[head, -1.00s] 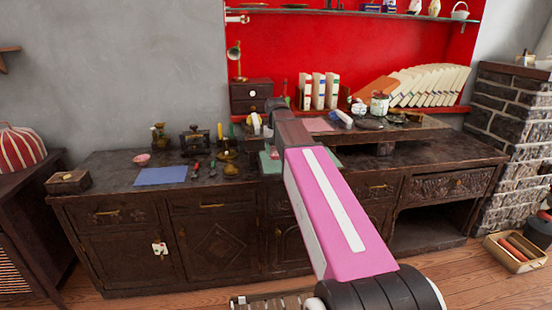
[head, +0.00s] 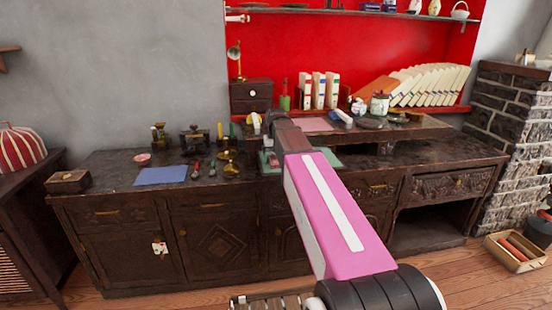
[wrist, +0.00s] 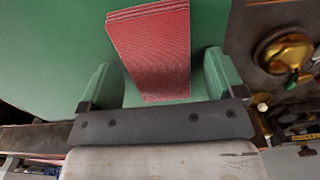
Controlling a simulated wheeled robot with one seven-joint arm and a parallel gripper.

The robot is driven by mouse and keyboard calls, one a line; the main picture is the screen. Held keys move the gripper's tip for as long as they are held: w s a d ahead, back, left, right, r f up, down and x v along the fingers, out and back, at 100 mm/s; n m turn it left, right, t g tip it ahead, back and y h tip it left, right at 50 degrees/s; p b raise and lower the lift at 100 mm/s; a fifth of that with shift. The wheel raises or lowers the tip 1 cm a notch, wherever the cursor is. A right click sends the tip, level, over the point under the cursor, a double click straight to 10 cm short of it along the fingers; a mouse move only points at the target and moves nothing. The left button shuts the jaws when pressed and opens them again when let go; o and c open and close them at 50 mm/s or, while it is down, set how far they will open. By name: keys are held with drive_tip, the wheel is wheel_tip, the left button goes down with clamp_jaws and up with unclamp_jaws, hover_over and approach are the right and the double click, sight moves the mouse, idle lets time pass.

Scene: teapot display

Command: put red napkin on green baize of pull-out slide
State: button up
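In the wrist view the red napkin (wrist: 150,45) is a folded, textured cloth with layered edges at its far end. It lies between the two green fingers of my gripper (wrist: 160,68), with visible gaps at the sides, so the gripper looks open. The green baize (wrist: 50,45) fills the area below and around the napkin. I cannot tell for certain whether the napkin rests fully on it. In the head view the baize (head: 328,160) shows partly on the sideboard beside my arm. My gripper and the napkin are hidden there behind my pink arm.
A brass object (wrist: 285,52) is close to the right finger in the wrist view. The dark sideboard (head: 110,180) carries a blue cloth (head: 160,176), several small brass items and a raised shelf with a pink sheet (head: 313,124). A green bottle (head: 285,100) stands behind.

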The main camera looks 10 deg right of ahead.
drive_tip(key=shift+r, duration=0.1)
wheel_tip(320, 180, up, 12)
idle(0.6)
